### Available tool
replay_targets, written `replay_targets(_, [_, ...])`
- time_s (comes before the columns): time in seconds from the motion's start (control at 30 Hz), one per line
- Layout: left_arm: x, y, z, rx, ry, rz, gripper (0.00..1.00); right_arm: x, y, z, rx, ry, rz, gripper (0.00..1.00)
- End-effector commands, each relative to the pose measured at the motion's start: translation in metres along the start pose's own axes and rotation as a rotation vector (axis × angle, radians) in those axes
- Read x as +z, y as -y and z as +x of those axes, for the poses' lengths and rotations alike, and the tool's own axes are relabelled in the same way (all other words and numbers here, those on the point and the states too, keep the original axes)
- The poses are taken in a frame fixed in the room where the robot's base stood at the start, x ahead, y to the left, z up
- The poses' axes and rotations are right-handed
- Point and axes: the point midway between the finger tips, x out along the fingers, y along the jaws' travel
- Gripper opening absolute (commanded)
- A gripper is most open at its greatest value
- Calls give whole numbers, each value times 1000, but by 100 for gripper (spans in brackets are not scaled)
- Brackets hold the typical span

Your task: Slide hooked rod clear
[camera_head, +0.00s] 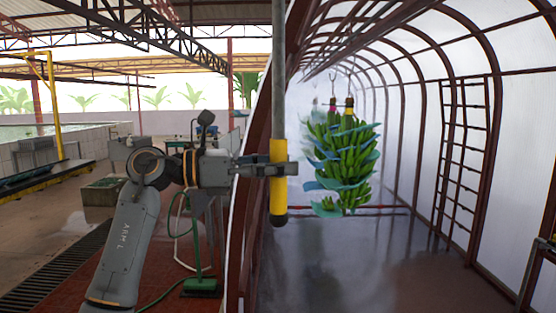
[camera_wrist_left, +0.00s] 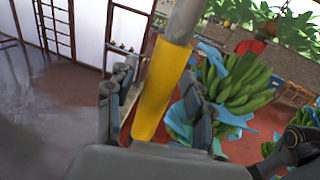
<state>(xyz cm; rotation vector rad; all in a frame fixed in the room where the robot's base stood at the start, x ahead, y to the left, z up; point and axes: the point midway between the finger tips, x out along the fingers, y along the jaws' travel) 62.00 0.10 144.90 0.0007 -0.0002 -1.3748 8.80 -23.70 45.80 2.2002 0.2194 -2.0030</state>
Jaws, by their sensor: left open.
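The rod (camera_head: 278,75) is a grey metal pole hanging upright, with a yellow sleeve (camera_head: 277,200) and a black lower end. Its top runs out of the head view, so no hook shows. My left gripper (camera_head: 280,169) is at the height of the yellow sleeve. In the left wrist view, the yellow sleeve (camera_wrist_left: 160,90) stands between the two open dark fingers, tilted in the picture. Whether a finger touches it I cannot tell. My right gripper is not in view.
A green banana bunch (camera_head: 342,155) with blue sheets hangs right of the rod, further back. A dark red frame post (camera_head: 262,130) stands behind the gripper. A ladder-like rack (camera_head: 463,150) lines the right wall. The tunnel floor is clear.

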Motion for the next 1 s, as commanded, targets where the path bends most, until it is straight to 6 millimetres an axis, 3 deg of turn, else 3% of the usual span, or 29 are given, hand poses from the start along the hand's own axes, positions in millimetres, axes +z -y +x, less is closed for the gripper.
replay_targets(0.2, [-1, 0, 0, 0, 0, -1, 52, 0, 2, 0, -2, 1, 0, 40])
replay_targets(0.47, [0, 0, 0, 0, 0, -1, 1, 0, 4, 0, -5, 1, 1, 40])
replay_targets(0.77, [-1, -3, -8, 4, -1, -1, 0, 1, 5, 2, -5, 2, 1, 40])
replay_targets(1.0, [-2, -17, -71, 11, -4, -2, 0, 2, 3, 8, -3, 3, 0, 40])
